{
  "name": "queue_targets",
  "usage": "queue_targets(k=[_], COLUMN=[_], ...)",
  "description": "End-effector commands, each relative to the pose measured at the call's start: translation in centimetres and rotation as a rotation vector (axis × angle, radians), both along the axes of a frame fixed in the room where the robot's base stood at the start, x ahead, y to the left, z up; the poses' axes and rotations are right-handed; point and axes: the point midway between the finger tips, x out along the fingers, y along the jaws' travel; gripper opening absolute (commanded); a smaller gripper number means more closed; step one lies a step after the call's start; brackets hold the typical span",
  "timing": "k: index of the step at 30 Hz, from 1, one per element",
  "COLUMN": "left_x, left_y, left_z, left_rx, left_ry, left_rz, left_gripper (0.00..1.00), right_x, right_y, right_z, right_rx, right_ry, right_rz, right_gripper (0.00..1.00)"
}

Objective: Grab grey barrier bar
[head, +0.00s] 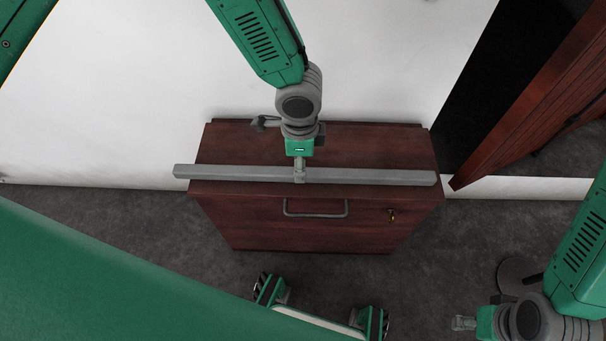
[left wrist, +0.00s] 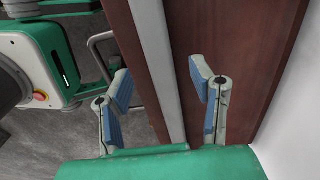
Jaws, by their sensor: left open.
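The grey barrier bar (head: 375,177) lies lengthwise along the front top edge of a dark red-brown cabinet (head: 380,150); its left end sticks out past the cabinet. My left gripper (head: 300,172) is at the bar near its middle, and a finger covers a small part of it. In the left wrist view the bar (left wrist: 157,65) runs between the two spread fingers of the left gripper (left wrist: 160,80), with gaps on both sides. My right gripper (head: 463,323) is at the lower right, away from the bar; its fingers are too small to judge.
The cabinet front has a grey handle (head: 315,213) and a key lock (head: 391,215). A white wall (head: 130,100) stands close behind. An open brown door (head: 530,105) is at the right beside a dark opening. Grey floor (head: 440,240) is clear to the cabinet's right.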

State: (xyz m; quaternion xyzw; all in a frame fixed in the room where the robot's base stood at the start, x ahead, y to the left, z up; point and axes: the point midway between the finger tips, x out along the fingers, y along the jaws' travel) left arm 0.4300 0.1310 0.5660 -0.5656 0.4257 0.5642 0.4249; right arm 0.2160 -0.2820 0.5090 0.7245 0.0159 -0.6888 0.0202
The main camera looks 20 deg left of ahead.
Motion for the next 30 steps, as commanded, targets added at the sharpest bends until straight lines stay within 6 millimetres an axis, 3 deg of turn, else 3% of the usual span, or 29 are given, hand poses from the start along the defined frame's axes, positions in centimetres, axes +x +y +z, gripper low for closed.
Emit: queue_targets(k=[3, 7, 17, 21, 22, 30], left_x=[0.2, 0.2, 0.3, 0.3, 0.3, 0.3], left_y=[-0.3, -0.5, -0.4, -0.3, -0.3, -0.4], left_z=[-2.4, -4.0, -4.5, -4.5, -4.5, -4.5], left_rx=[0.000, 0.004, 0.002, -0.001, -0.001, 0.002], left_ry=[0.003, 0.002, -0.002, -0.001, -0.001, 0.000], left_rz=[0.002, 0.000, -0.001, 0.000, 0.000, 0.000], left_gripper=[0.50, 0.50, 0.50, 0.04, 0.00, 0.00], right_x=[0.0, 0.0, 0.0, 0.0, 0.0, 0.0], right_y=[0.0, 0.0, 0.0, 0.0, 0.0, 0.0], right_z=[-1.5, -2.2, -2.3, -2.3, -2.3, -2.2], right_rx=[0.000, 0.000, 0.000, 0.000, 0.000, 0.000], right_ry=[0.000, 0.000, 0.000, 0.000, 0.000, 0.000], right_rz=[0.001, 0.001, 0.000, 0.000, 0.000, 0.001], right_gripper=[0.40, 0.40, 0.40, 0.40, 0.40, 0.40])
